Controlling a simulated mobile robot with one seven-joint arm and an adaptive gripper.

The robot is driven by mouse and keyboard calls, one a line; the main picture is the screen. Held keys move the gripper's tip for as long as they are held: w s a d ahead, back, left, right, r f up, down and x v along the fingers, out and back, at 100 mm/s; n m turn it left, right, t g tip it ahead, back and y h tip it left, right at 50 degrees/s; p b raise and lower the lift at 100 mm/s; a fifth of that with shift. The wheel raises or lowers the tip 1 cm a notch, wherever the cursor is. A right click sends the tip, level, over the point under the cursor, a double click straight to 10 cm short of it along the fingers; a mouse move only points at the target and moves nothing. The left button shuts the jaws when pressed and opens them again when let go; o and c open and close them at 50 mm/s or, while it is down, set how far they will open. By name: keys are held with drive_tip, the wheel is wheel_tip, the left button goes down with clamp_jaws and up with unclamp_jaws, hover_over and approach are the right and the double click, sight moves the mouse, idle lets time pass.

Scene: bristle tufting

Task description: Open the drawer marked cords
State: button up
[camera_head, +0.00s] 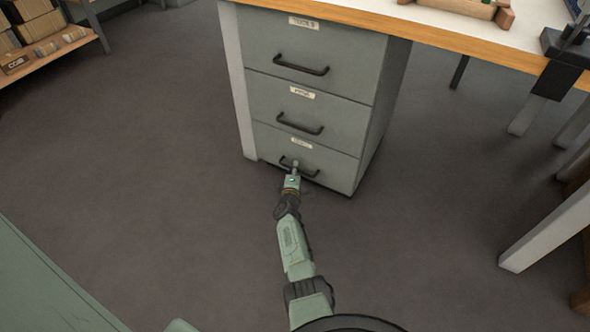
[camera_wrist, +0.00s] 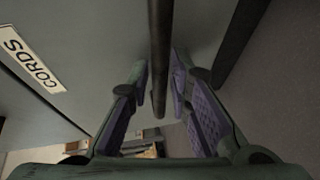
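The cords drawer (camera_head: 338,170) is the bottom one of a grey cabinet under the table, and its front looks flush with the others. Its label is too small to read in the head view, but the wrist view shows a label reading CORDS (camera_wrist: 32,62). The drawer's dark bar handle (camera_head: 313,174) is partly hidden by my gripper (camera_head: 295,168). In the wrist view the handle bar (camera_wrist: 159,60) runs between the two purple-padded fingers of my gripper (camera_wrist: 161,72). A gap shows beside the bar, and the fingers look open around it.
Above are a middle drawer (camera_head: 345,125) and a top drawer labelled TOOLS (camera_head: 350,65), both shut. The wooden-edged tabletop (camera_head: 440,35) overhangs the cabinet. The floor (camera_head: 150,170) in front is clear. A shelf with boxes (camera_head: 40,45) stands far left, and table legs (camera_head: 545,230) stand right.

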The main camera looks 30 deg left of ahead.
clamp_jaws()
idle(0.4)
